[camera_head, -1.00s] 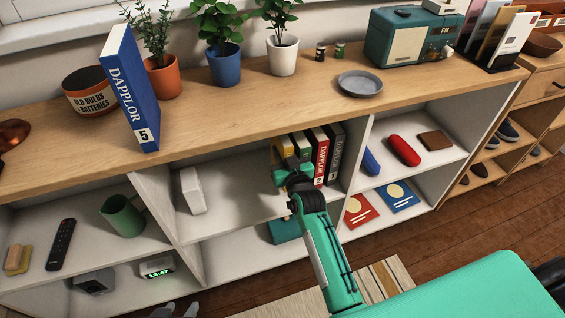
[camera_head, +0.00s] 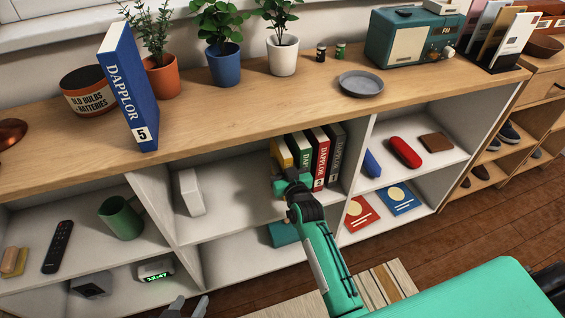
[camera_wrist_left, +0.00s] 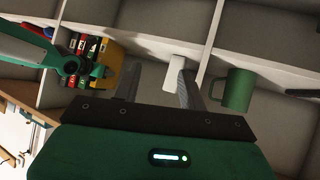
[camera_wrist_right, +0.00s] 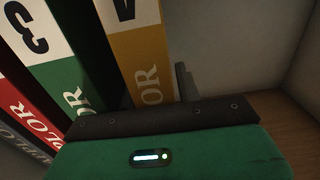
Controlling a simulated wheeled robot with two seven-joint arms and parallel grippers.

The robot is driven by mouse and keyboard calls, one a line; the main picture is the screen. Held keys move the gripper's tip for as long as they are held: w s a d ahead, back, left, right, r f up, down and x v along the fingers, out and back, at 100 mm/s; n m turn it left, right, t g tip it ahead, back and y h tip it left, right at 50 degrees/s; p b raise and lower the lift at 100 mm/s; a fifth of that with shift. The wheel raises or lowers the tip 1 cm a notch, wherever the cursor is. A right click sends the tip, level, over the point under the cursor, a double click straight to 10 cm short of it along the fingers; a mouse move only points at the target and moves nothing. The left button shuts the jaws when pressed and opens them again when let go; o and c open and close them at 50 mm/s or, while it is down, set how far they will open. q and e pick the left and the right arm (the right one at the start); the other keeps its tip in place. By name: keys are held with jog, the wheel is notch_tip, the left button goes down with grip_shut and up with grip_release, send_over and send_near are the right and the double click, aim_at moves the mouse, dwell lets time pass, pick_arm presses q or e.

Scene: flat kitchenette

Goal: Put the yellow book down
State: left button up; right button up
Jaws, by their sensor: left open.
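The yellow book (camera_head: 282,152) stands upright in the middle shelf compartment, at the left end of a row of books. In the right wrist view its spine (camera_wrist_right: 143,60) is close up, beside the green book (camera_wrist_right: 75,70). My right gripper (camera_head: 290,182) is at its front. One finger shows along the book's right side in that wrist view; the other is hidden, so whether the jaws are closed on it is unclear. My left gripper (camera_head: 188,306) is open and empty at the bottom of the head view, in front of the shelf.
The red book (camera_head: 320,158) and a grey book (camera_head: 336,150) stand further right. A white box (camera_head: 191,192) is at the compartment's left, with free shelf between. A blue book (camera_head: 130,85) stands on the top. A green mug (camera_head: 122,218) is in the left compartment.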

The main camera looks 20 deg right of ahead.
pick_arm(q)
jog(key=a, duration=0.1)
jog(key=s+a+g+y+p, duration=0.1)
jog(key=a+g, duration=0.1)
jog(key=shift+s+a+y+p, duration=0.25)
jog(key=shift+s+y+p, duration=0.05)
jog(key=shift+p, duration=0.1)
pick_arm(e)
jog(key=s+a+n+g+y, duration=0.2)
jog(key=s+g, duration=0.8)
jog(key=s, duration=2.4)
jog(key=shift+s+a+f, duration=0.25)
jog(key=shift+a+f, duration=0.2)
jog(key=shift+a, duration=0.4)
